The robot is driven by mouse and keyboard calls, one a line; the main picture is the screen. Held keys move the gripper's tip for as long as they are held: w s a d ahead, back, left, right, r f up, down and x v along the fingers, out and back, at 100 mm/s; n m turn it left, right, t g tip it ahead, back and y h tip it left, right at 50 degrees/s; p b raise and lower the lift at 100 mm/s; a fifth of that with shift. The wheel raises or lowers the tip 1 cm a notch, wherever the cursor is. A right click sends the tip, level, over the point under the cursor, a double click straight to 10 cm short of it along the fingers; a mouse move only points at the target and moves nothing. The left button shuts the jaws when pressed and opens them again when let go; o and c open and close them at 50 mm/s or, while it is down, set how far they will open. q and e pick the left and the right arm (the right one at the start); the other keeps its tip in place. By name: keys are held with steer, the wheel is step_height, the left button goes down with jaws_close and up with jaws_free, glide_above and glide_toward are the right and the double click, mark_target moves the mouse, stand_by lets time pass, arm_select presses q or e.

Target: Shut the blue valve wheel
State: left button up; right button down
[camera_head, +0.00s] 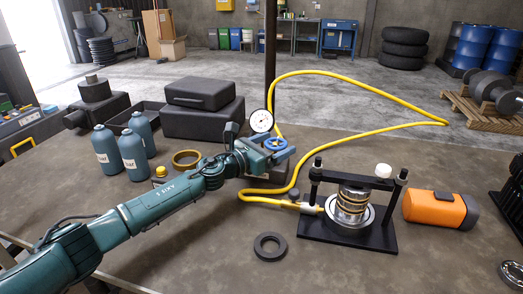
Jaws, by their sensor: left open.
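The blue valve wheel (274,143) sits low beside a white-faced pressure gauge (261,121), near the middle of the table. My left gripper (277,151) is open at the wheel, with its fingers reaching around or just beside it. Whether the fingers touch the wheel cannot be told. The gripper and wrist hide much of the valve body under the wheel. My right gripper is not in view.
A yellow hose (375,88) loops from the valve area to a black press frame (345,239) holding a stack of rings. A dark ring (270,246) and an orange tool (436,208) lie nearby. Blue bottles (134,156) and black cases (204,122) stand left.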

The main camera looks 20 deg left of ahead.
arm_select(q)
steer(key=b+v, duration=0.2)
steer(key=v, duration=1.1)
steer(key=shift+w, duration=0.1)
